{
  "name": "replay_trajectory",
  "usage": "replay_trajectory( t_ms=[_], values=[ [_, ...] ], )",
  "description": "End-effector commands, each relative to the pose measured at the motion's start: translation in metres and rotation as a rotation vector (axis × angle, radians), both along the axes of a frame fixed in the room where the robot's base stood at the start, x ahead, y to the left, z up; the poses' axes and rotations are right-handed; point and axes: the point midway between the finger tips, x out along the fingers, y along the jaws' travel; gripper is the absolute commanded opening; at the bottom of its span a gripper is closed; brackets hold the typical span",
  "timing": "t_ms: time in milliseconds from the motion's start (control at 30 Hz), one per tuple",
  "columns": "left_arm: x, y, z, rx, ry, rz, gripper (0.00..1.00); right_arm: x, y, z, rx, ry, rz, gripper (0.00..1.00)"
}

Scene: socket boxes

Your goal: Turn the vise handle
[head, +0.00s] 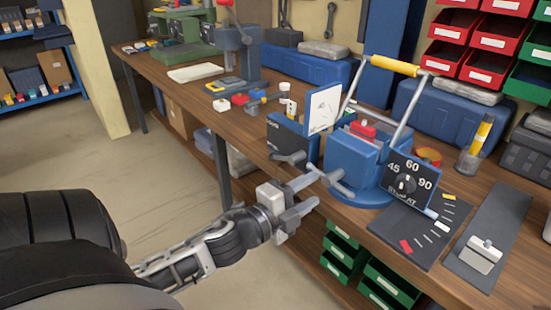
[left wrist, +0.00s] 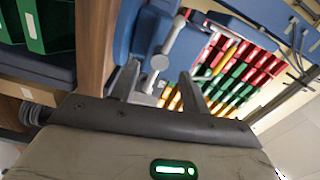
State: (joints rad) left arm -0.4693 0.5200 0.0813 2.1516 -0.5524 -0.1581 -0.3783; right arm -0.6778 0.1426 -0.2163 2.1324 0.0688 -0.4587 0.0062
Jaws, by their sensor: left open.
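A blue vise (head: 352,162) stands at the front edge of the wooden bench. Its grey handle bar (head: 338,187), with rounded ends, sticks out at the front. A dial plate (head: 409,184) marked 45, 60, 90 and STOP AT is on its right. My left gripper (head: 311,190) is open in front of the vise, its fingers pointing at the handle. In the left wrist view the handle's ball end (left wrist: 160,62) shows between the open fingertips (left wrist: 160,75); I cannot tell whether they touch. My right gripper is not in view.
A bar with a yellow grip (head: 395,65) rises over the vise. A white panel (head: 323,108) stands behind-left of it. A dark board with coloured marks (head: 418,238) lies on the right. Green drawers (head: 342,250) are below the bench. The floor (head: 170,185) at left is clear.

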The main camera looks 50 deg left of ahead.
Motion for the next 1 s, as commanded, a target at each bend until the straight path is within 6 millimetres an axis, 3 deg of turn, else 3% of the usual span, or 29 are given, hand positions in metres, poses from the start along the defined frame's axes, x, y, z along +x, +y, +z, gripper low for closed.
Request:
replay_trajectory(
  t_ms=[200,400,600,1000],
  values=[
    [-0.05,0.004,-0.003,-0.002,0.005,0.003,0.46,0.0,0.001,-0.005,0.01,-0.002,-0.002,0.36],
    [-0.081,0.006,-0.002,-0.002,0.004,0.003,0.46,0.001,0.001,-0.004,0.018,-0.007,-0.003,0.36],
    [-0.093,0.007,0.0,0.0,0.001,0.0,0.46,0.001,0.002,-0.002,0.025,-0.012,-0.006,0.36],
    [-0.093,0.007,0.0,0.001,0.0,-0.001,0.46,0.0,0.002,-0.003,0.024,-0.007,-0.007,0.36]
  ],
)
